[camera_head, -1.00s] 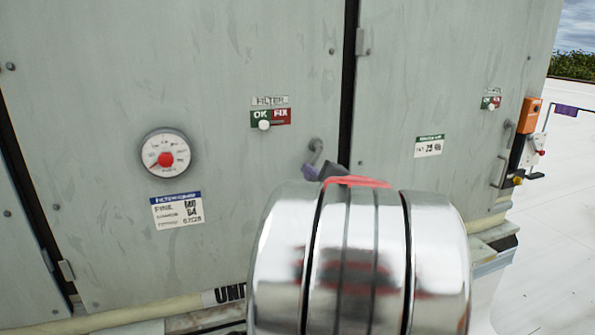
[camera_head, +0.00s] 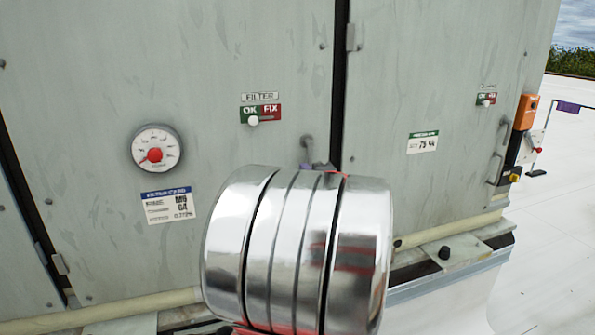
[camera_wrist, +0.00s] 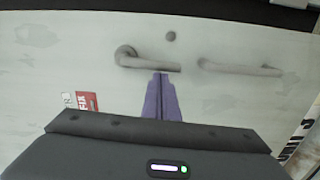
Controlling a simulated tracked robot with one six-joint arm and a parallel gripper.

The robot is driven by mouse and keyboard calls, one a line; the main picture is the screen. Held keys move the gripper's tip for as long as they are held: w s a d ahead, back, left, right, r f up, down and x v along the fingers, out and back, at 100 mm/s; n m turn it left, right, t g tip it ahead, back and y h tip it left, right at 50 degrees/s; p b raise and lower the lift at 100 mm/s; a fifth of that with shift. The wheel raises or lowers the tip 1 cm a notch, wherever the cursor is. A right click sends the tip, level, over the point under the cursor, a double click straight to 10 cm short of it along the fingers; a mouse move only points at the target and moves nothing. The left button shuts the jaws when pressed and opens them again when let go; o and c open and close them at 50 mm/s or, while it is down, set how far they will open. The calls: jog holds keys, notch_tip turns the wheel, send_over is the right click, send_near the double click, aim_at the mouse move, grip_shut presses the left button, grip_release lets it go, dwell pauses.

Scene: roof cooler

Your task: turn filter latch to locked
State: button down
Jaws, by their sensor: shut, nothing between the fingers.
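The filter latch is a small grey lever handle (camera_head: 307,147) on the cabinet door, below and right of the FILTER plate (camera_head: 261,113). In the head view it hangs down from its pivot, its lower end hidden by my arm. In the wrist view the latch (camera_wrist: 150,62) runs from its round pivot at left to the right. My gripper (camera_wrist: 161,76) has its purple fingers shut together with nothing between them. Their tips meet the lever's edge in the picture; whether they touch it I cannot tell. In the head view my shiny wrist hides most of the gripper.
A round gauge (camera_head: 156,148) with a red centre and a paper label (camera_head: 168,205) are on the door at left. Another door (camera_head: 430,80) stands right of the dark seam. A pale pipe (camera_head: 445,229) runs along the cabinet's base. Open white roof (camera_head: 560,230) lies at right.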

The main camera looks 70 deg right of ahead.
jog(key=shift+s+d+f, duration=0.1)
jog(key=shift+s+d, duration=0.1)
dwell(0.3)
dwell(0.3)
jog(key=s+a, duration=0.3)
jog(key=a, duration=0.8)
jog(key=shift+s, duration=0.4)
dwell(0.4)
